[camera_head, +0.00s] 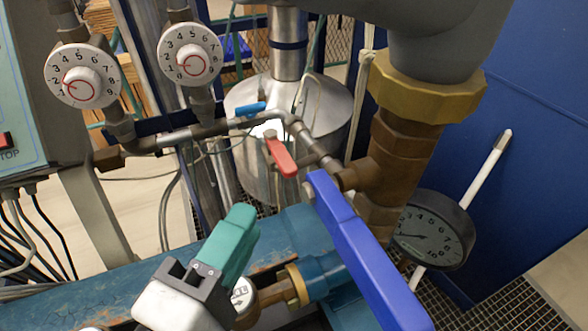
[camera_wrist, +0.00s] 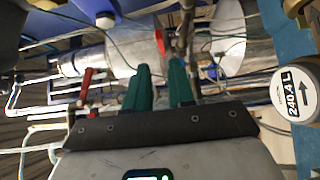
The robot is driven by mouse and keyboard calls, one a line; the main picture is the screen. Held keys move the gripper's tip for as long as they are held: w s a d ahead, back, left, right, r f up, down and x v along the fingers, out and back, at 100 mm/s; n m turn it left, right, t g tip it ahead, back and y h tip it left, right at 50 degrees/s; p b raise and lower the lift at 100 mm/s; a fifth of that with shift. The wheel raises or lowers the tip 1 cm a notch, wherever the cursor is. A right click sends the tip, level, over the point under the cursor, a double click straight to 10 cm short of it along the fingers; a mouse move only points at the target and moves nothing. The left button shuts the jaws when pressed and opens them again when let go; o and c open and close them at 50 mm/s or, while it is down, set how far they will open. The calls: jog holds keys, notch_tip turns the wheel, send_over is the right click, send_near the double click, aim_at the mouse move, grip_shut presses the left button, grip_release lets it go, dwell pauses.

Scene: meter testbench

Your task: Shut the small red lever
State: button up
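The small red lever (camera_head: 281,157) is on the brown pipework in the middle of the head view. It slants down to the right from its pivot. My gripper (camera_head: 240,213), with green fingers, is below and left of it, apart from it. In the wrist view my gripper (camera_wrist: 160,66) has its two fingers spread with nothing between them. Two red parts show there, one (camera_wrist: 160,41) beyond the fingertips and one (camera_wrist: 87,83) to the left; I cannot tell which is the small lever.
A large blue lever (camera_head: 368,258) stands close to the right of my gripper. A small blue lever (camera_head: 251,109) is above the red one. Two white dials (camera_head: 190,55) and a black gauge (camera_head: 435,232) flank the pipes. A round meter (camera_wrist: 298,95) is right of my fingers.

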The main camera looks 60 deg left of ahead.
aim_at(280, 169)
jog(key=p+x, duration=0.1)
jog(key=x, duration=0.9)
jog(key=shift+w+a, duration=0.15)
jog(key=shift+w, duration=0.05)
jog(key=shift+c, duration=0.2)
grip_shut()
